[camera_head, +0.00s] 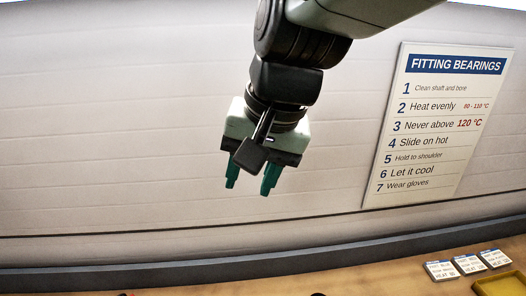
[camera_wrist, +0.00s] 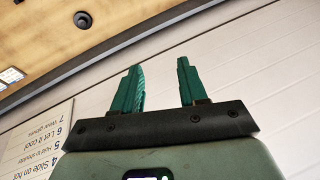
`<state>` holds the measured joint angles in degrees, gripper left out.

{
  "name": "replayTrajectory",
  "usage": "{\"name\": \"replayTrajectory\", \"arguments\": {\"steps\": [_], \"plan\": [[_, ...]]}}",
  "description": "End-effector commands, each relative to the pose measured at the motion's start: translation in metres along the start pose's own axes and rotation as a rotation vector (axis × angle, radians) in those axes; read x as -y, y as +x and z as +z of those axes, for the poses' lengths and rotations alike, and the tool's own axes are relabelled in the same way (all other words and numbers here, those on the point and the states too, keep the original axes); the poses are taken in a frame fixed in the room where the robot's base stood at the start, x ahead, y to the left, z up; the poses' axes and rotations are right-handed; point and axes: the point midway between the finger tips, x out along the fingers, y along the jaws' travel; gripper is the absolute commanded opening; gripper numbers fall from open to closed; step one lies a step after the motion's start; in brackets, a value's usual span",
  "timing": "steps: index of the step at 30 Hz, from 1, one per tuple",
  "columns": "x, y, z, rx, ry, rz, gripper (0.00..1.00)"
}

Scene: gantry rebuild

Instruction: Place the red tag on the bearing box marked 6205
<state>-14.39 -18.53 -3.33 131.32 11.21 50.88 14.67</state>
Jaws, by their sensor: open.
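My gripper (camera_head: 250,187) hangs in front of the pale wall in the head view, its two green fingers apart and pointing down with nothing between them. In the wrist view my gripper (camera_wrist: 160,88) also shows open and empty. The red tag is not visible in either view. No bearing box marked 6205 can be made out. Several small labelled cards or boxes (camera_head: 469,264) lie at the lower right of the head view, their small print too blurred to read surely.
A wall sign (camera_head: 438,125) headed "FITTING BEARINGS" hangs right of my gripper. A wooden bench top (camera_head: 330,284) runs along the bottom, with a yellow container (camera_head: 500,285) at its right corner. Part of the sign (camera_wrist: 38,140) shows in the wrist view. The space around my gripper is clear.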

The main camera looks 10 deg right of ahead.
Motion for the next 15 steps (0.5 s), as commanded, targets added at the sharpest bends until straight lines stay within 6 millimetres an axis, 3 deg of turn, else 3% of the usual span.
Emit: {"name": "replayTrajectory", "arguments": {"steps": [1,6,10,15], "plan": [[-0.018,-0.016,0.009,-0.058,-0.039,0.019,0.42],[-0.061,-0.044,0.038,-0.187,-0.178,0.118,0.42],[-0.078,-0.053,0.052,-0.236,-0.235,0.175,0.42],[-0.084,-0.055,0.057,-0.252,-0.259,0.199,0.42]]}}
